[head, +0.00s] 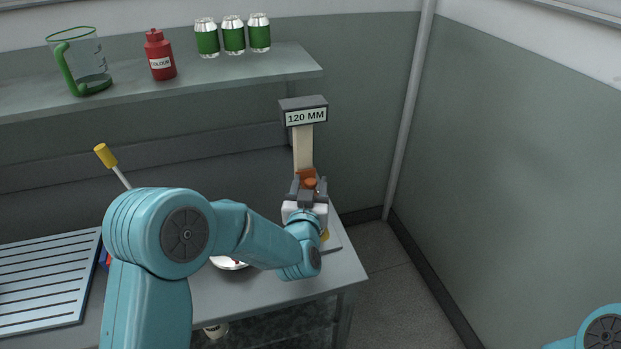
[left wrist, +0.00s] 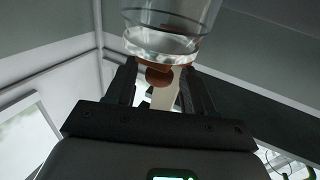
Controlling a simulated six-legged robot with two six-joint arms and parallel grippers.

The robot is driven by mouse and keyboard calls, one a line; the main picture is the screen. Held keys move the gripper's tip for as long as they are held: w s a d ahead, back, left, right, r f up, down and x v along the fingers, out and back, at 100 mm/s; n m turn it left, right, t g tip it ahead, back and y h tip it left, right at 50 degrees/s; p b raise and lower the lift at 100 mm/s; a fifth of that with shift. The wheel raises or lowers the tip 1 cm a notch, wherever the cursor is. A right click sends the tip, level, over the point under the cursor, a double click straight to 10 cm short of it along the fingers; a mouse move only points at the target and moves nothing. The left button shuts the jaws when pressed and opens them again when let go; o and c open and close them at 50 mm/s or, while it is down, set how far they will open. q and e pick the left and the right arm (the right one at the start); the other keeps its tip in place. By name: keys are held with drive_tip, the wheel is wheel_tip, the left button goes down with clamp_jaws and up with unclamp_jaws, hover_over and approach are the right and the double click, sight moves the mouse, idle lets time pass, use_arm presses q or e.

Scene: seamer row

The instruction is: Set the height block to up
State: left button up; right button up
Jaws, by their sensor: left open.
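The height block looks to be the orange-brown piece with a round knob (head: 309,180) on a pale upright post (head: 303,148). The post carries a grey sign (head: 306,116) reading 120 MM. My left gripper (head: 308,187) is at the block, its fingers open. In the left wrist view, the left gripper (left wrist: 160,82) has one finger on each side of the orange knob (left wrist: 159,75), with gaps visible. The post's lower part and stand are mostly hidden behind my left arm. My right gripper is out of the head view.
A clear cylinder (left wrist: 165,42) hangs close above the fingers in the left wrist view. A yellow-tipped lever (head: 106,156) and slatted rack (head: 45,280) are left on the bench. A shelf (head: 200,78) holds a jug, red bottle and cans. The floor right of the bench is clear.

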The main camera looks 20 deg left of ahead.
sight(311, 181)
use_arm(q)
drive_tip(key=shift+w+r, duration=0.1)
drive_tip(key=shift+w, duration=0.4)
drive_tip(key=shift+w+a, duration=0.1)
drive_tip(key=shift+w, duration=0.05)
clamp_jaws()
wheel_tip(311, 181, up, 8)
drive_tip(key=shift+r+p, duration=0.25)
drive_tip(key=shift+p, duration=0.95)
unclamp_jaws()
